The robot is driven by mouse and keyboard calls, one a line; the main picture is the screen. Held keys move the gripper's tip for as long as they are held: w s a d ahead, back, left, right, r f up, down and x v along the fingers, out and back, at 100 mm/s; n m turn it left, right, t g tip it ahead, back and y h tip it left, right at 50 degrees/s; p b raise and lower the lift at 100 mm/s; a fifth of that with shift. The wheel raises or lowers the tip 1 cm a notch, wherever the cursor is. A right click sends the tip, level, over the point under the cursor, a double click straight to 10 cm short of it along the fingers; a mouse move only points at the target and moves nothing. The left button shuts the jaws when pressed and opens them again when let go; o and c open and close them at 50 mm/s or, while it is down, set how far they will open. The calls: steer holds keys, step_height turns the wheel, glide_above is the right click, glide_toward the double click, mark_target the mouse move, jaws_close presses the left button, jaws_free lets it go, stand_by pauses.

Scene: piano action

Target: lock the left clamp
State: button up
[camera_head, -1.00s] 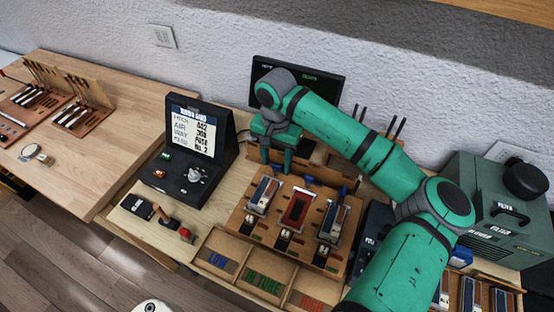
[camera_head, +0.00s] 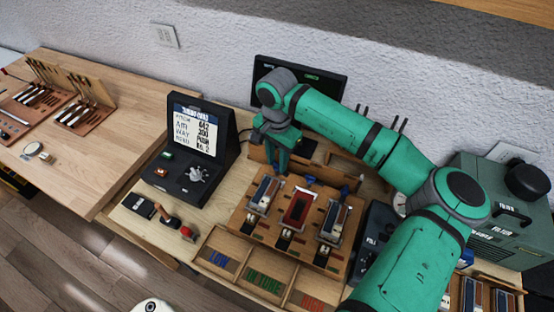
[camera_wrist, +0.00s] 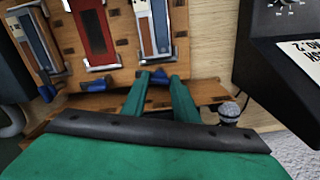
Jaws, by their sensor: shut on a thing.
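The board (camera_head: 238,219) on the bench carries three bays, each with a blue clamp lever at its back end. My gripper (camera_head: 276,171) points down at the back of the left bay (camera_head: 263,194). In the wrist view the left clamp's blue lever (camera_wrist: 158,76) sits between the two green fingers of my gripper (camera_wrist: 160,82), which are shut on it. The fingers partly hide this lever, and its exact angle is hard to tell. The middle clamp lever (camera_head: 309,180) and right clamp lever (camera_head: 343,190) stand free to the right.
A dark display console (camera_head: 205,150) stands left of the board. Labelled wooden trays (camera_head: 217,258) lie in front of it. A monitor (camera_head: 330,90) stands behind my arm. In the wrist view a small round-headed microphone-like thing (camera_wrist: 229,112) is close beside the fingers. A green filter box (camera_head: 500,215) is at right.

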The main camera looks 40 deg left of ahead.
steer(key=m, duration=0.3)
steer(key=shift+w+r+m, duration=0.1)
steer(key=shift+w+m, duration=0.1)
steer(key=shift+m, duration=0.2)
steer(key=m, duration=0.3)
steer(key=shift+m, duration=0.3)
steer(key=m, duration=0.3)
steer(key=shift+m, duration=0.3)
steer(key=shift+d+m, duration=0.1)
steer(key=shift+m, duration=1.8)
steer(key=o, duration=1.1)
steer(key=shift+c, duration=0.2)
step_height(320, 180, up, 11)
